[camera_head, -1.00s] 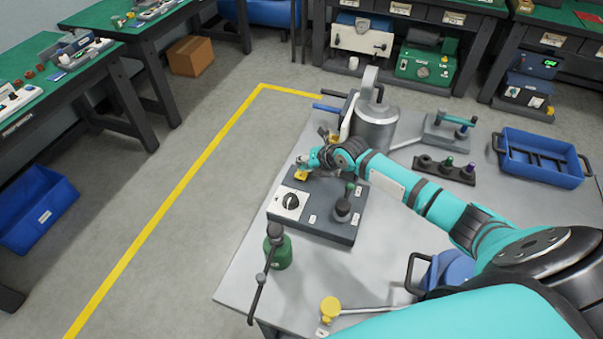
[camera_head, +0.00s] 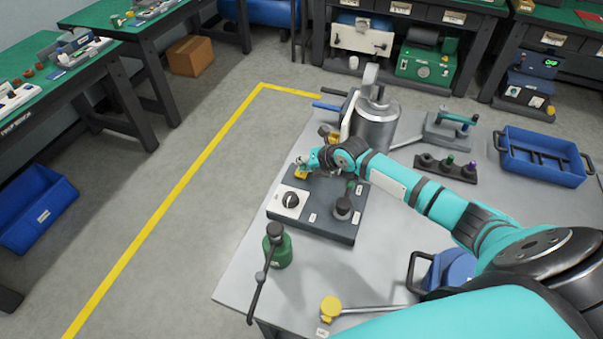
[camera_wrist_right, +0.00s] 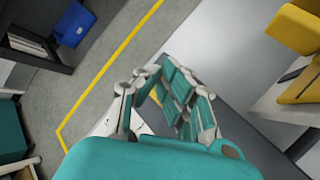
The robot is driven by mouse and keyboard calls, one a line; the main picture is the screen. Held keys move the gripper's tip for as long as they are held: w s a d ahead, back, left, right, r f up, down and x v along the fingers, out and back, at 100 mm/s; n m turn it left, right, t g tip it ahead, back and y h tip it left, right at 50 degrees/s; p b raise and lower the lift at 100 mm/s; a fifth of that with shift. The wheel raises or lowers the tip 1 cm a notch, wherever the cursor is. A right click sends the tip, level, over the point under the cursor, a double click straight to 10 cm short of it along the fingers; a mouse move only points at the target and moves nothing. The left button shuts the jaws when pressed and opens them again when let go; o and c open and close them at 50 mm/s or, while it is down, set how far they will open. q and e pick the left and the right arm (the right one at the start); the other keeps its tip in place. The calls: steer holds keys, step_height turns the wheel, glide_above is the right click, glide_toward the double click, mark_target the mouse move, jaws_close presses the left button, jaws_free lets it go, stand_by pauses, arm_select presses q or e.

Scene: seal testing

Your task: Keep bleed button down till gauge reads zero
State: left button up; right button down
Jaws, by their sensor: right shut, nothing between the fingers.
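A dark grey test block (camera_head: 320,225) lies on the grey bench, with a white plate and black rotary knob (camera_head: 291,201) and a black round fitting (camera_head: 343,208) on top. My right gripper (camera_head: 305,164) is shut and empty at the block's far left corner, right at a small yellow part (camera_head: 301,173). I cannot tell whether this is the bleed button, or whether it is pressed. In the right wrist view the teal-padded fingers (camera_wrist_right: 172,100) are closed together, with a bit of yellow behind them. No readable gauge face shows. My left gripper is not in view.
A silver vessel (camera_head: 374,128) stands just behind my right wrist. A green bottle (camera_head: 278,248) stands at the bench's left edge. A blue tray (camera_head: 540,158), a dark rack (camera_head: 444,170) and a yellow-knobbed lever (camera_head: 331,307) are also on the bench. Bare bench lies right of the block.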

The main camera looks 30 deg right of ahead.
steer(key=shift+s+f+b, duration=0.1)
steer(key=shift+f+b, duration=0.45)
steer(key=shift+f, duration=0.05)
stand_by(2.1)
steer(key=shift+r, duration=0.15)
stand_by(2.1)
steer(key=shift+r+p, duration=0.6)
steer(key=shift+r, duration=0.25)
steer(key=shift+r, duration=0.2)
step_height(320, 180, up, 5)
steer(key=p, duration=0.3)
steer(key=shift+f+p, duration=0.1)
steer(key=shift+p, duration=0.25)
steer(key=shift+f, duration=0.1)
